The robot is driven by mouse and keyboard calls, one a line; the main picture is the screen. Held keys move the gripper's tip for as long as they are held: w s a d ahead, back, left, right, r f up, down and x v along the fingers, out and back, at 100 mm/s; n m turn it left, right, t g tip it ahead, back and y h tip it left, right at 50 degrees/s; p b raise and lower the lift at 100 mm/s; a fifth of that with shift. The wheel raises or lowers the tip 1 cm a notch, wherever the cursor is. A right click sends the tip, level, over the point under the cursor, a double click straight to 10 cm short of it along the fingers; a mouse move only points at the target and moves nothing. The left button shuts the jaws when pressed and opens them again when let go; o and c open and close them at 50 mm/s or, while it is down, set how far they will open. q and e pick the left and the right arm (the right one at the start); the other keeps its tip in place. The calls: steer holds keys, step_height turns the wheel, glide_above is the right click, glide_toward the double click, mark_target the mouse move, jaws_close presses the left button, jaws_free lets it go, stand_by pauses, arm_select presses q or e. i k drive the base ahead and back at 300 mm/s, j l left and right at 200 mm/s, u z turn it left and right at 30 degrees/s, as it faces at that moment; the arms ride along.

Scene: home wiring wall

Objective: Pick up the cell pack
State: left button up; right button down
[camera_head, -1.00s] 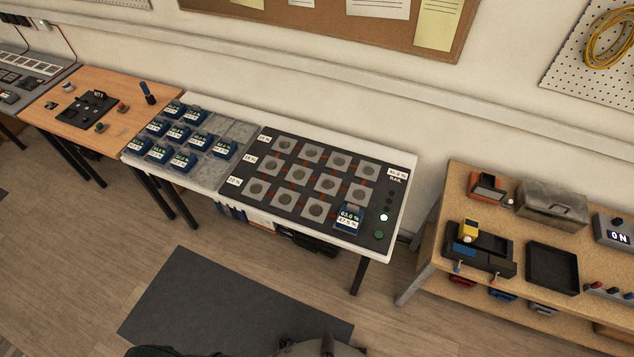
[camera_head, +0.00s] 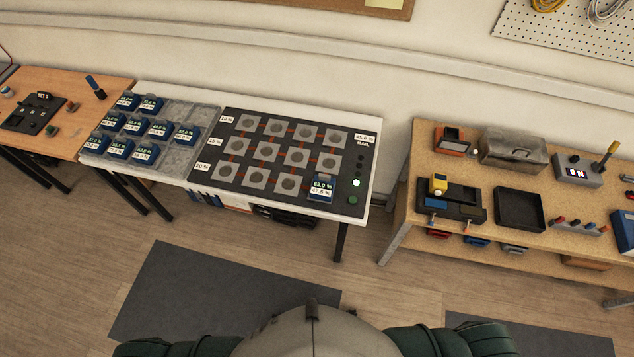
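Several blue cell packs with small white and green readouts sit in a grey tray (camera_head: 203,117) on the white table; one of them is a cell pack (camera_head: 185,135) at the tray's right. Another blue cell pack (camera_head: 321,188), reading about 63.0 %, sits at the lower right of the black grid board (camera_head: 228,172). The board's other square grey pads look empty. Neither gripper is in view; only parts of my own body show at the bottom edge.
A wooden table (camera_head: 65,80) with a black device stands at left. At right, a workbench (camera_head: 400,215) holds a metal box (camera_head: 513,150), a black tray (camera_head: 520,208) and an ON switch box (camera_head: 577,170). A dark mat (camera_head: 200,290) lies on open floor before the white table.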

mark_target(322, 188)
steer(key=i+j, duration=0.2)
steer(key=j, duration=0.2)
steer(key=i+j, duration=0.25)
steer(key=j, duration=0.15)
steer(key=j+z, duration=0.1)
steer(key=z, duration=0.4)
steer(key=i+j+z, duration=0.1)
steer(key=z, duration=0.4)
steer(key=j+z, duration=0.25)
steer(key=z, duration=0.25)
